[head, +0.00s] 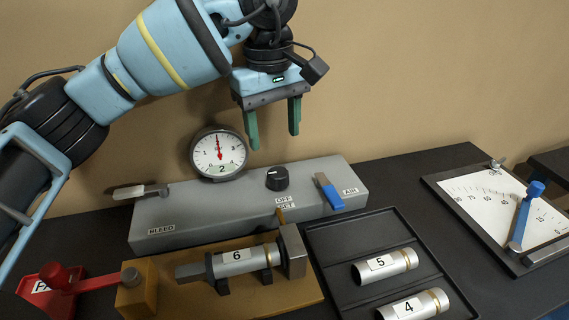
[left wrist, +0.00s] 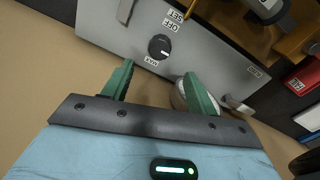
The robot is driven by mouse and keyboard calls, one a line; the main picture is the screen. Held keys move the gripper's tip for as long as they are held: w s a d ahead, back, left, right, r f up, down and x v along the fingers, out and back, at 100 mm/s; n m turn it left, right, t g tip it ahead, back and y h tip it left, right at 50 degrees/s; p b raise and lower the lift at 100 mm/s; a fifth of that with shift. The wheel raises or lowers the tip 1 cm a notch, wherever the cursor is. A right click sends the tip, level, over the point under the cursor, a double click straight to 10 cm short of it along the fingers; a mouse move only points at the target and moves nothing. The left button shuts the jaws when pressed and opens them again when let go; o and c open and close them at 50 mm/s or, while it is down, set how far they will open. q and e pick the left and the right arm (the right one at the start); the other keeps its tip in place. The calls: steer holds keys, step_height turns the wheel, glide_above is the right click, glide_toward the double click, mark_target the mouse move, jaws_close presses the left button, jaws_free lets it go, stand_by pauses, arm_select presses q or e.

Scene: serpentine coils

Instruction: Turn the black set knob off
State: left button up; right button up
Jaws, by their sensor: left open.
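The black set knob (head: 277,178) stands on top of the grey box (head: 190,205), with the OFF and SET labels in front of it. In the left wrist view the knob (left wrist: 159,47) shows a white mark, which lies on the side away from the OFF label (left wrist: 169,25). A small label sits on the knob's other side. My left gripper (head: 274,141) is open and empty, above and behind the knob in the head view. In the left wrist view its fingertips (left wrist: 159,70) lie to either side of the knob, apart from it. My right gripper is out of view.
A round gauge (head: 219,153) stands left of the knob, and a blue lever (head: 329,191) right of it. In front are a mount with cylinder 6 (head: 240,260) and a black tray (head: 330,229) with cylinders 5 and 4. A dial board (head: 480,200) lies at right.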

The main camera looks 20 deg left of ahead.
mark_target(277, 172)
arm_select(q)
steer(key=shift+s+d+f, duration=0.1)
steer(key=shift+s+f, duration=0.05)
steer(key=shift+f, duration=0.4)
steer(key=shift+w+f, duration=0.15)
steer(key=shift+w, duration=0.1)
steer(key=shift+f, duration=3.8)
steer(key=shift+c, duration=0.4)
steer(key=c, duration=0.9)
